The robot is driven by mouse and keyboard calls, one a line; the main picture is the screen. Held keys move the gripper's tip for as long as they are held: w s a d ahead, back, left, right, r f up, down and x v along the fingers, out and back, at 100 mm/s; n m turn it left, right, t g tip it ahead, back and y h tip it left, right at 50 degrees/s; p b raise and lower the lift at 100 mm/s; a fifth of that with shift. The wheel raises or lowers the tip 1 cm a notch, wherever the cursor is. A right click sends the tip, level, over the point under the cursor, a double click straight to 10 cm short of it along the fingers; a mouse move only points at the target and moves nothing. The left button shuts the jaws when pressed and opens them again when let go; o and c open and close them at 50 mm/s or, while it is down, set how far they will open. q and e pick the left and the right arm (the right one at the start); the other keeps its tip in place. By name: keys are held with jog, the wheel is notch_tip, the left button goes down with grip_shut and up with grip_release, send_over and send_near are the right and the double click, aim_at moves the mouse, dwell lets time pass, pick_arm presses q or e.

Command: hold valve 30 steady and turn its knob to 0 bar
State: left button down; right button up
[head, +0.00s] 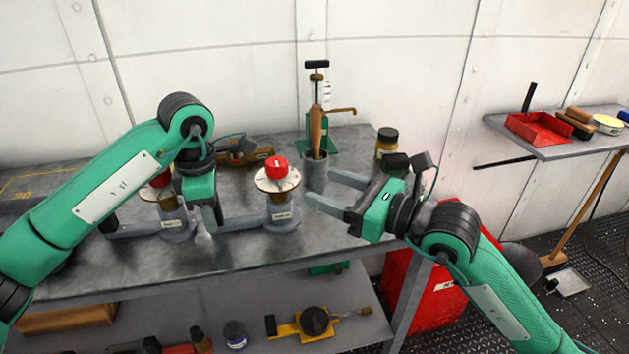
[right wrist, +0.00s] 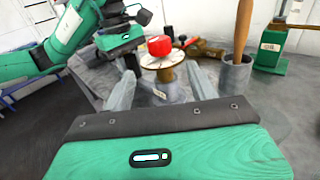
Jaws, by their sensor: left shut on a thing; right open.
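Two grey valves stand on the metal bench, each with a red knob over a pale dial and a bar reaching left. The right valve (head: 281,212) shows its red knob (head: 277,168) clearly; that knob is also in the right wrist view (right wrist: 160,45). The left valve (head: 176,221) is partly hidden by my left arm. Labels and dial marks are too small to read. My left gripper (head: 208,226) points down and is shut on the bar (head: 240,221) of the right valve. My right gripper (head: 322,188) is open and empty, just right of that valve, its fingers pointing at it.
A grey pot (head: 315,176) with a wooden handle stands close behind the right gripper's fingers. A green pump (head: 318,120), a jar (head: 387,142) and a brass tool (head: 240,153) are further back. A lower shelf holds several items. A red box (head: 430,290) stands beside the bench.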

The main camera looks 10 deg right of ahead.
dwell(0.4)
pick_arm(q)
jog(key=c, duration=1)
grip_release()
jog(key=shift+c, duration=0.2)
jog(key=shift+r, duration=0.1)
